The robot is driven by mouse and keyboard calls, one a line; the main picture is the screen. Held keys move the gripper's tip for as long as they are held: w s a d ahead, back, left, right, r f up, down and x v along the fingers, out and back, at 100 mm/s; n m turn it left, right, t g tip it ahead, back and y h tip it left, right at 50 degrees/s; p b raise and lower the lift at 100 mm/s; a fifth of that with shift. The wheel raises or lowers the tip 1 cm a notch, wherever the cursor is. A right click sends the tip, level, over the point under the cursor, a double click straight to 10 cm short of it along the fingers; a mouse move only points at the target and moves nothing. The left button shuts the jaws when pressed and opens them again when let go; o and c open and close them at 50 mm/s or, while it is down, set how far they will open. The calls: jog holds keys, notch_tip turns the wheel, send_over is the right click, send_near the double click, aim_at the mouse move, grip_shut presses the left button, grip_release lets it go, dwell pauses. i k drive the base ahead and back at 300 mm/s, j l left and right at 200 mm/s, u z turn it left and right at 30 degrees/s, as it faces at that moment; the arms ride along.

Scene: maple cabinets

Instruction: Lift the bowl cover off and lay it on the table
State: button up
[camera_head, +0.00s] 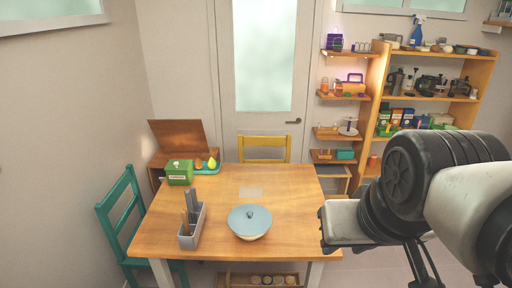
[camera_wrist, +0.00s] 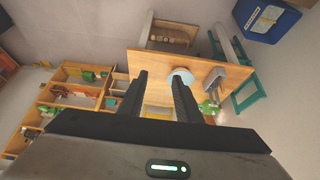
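The bowl (camera_head: 250,237) stands near the front middle of the wooden table (camera_head: 290,200). Its round blue-grey cover (camera_head: 248,219) with a small dark knob sits on top of it. In the wrist view the cover (camera_wrist: 180,76) shows partly between my fingers, far beyond them. My gripper (camera_wrist: 158,84) is open and empty, its two dark fingers apart. In the head view my arm is at the right, beside the table's right side, and the gripper fingers point downward, partly cut off by the lower edge.
A grey utensil holder (camera_head: 192,227) stands left of the bowl. A green box (camera_head: 179,172) and a teal tray with fruit (camera_head: 207,166) are at the back left. The table right of the bowl is clear. Chairs stand left (camera_head: 122,222) and behind (camera_head: 264,149).

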aim_at(245, 220)
jog(key=i+j+u, duration=0.35)
jog(key=i, duration=0.4)
jog(key=i+j+u, duration=0.2)
jog(key=i+j, duration=0.05)
jog(key=i, duration=0.1)
